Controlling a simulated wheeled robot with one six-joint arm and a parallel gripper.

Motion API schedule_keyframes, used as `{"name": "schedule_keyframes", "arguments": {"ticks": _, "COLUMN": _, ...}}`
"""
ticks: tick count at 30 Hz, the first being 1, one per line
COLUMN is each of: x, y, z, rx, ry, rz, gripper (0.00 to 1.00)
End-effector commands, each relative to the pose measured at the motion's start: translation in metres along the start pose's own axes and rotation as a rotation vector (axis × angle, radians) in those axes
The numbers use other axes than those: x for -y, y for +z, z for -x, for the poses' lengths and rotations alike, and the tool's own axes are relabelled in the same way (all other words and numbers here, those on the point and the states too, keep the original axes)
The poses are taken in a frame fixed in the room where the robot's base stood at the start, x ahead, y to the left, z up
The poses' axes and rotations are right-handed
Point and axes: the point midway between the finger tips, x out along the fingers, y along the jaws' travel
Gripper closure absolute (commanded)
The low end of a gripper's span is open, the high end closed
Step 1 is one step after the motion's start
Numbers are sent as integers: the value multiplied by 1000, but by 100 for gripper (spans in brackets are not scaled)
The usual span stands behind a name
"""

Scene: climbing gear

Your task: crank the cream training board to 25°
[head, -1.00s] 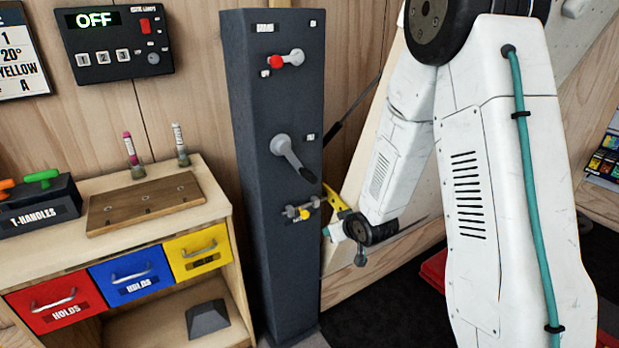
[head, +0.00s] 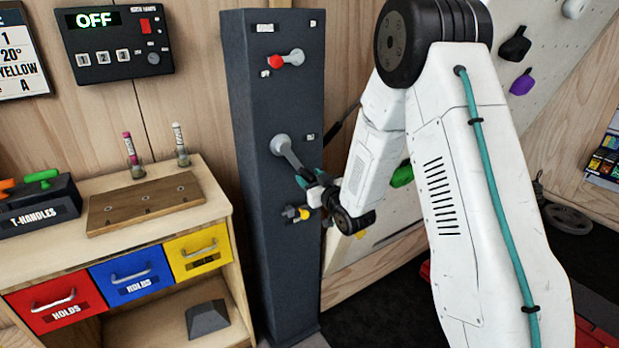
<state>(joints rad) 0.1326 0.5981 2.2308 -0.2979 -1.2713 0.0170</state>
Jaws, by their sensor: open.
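The dark grey post (head: 255,240) carries a silver crank arm (head: 287,150) that slants down to the right, its grip end partly behind my gripper. The cream training board (head: 555,60) leans behind my arm at the right, with coloured holds on it and much of it hidden. My gripper (head: 311,180) is open at the crank's grip end; I cannot tell whether it touches. A small yellow knob (head: 304,214) on a metal fitting sits just below it. A red-knobbed lever (head: 285,60) sits higher on the post.
A wooden cabinet (head: 215,180) with red, blue and yellow drawers stands left of the post. A control box (head: 115,45) reading OFF hangs above it.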

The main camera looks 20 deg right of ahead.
Motion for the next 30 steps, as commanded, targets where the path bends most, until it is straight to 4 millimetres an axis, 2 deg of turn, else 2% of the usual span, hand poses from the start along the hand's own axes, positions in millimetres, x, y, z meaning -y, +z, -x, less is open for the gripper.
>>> {"name": "schedule_keyframes", "arguments": {"ticks": 4, "x": 0, "y": 0, "z": -9, "rx": -1, "ry": 0, "rz": 0, "gripper": 52}}
{"name": "schedule_keyframes", "arguments": {"ticks": 11, "x": 0, "y": 0, "z": -10, "rx": 0, "ry": 0, "rz": 0, "gripper": 52}}
{"name": "schedule_keyframes", "arguments": {"ticks": 12, "x": 0, "y": 0, "z": -10, "rx": 0, "ry": 0, "rz": 0, "gripper": 57}}
{"name": "schedule_keyframes", "arguments": {"ticks": 15, "x": 0, "y": 0, "z": -10, "rx": 0, "ry": 0, "rz": 0, "gripper": 85}}
{"name": "schedule_keyframes", "arguments": {"ticks": 17, "x": 0, "y": 0, "z": -10, "rx": 0, "ry": 0, "rz": 0, "gripper": 100}}
{"name": "schedule_keyframes", "arguments": {"ticks": 30, "x": -7, "y": -2, "z": -16, "rx": -1, "ry": 4, "rz": 35, "gripper": 100}}
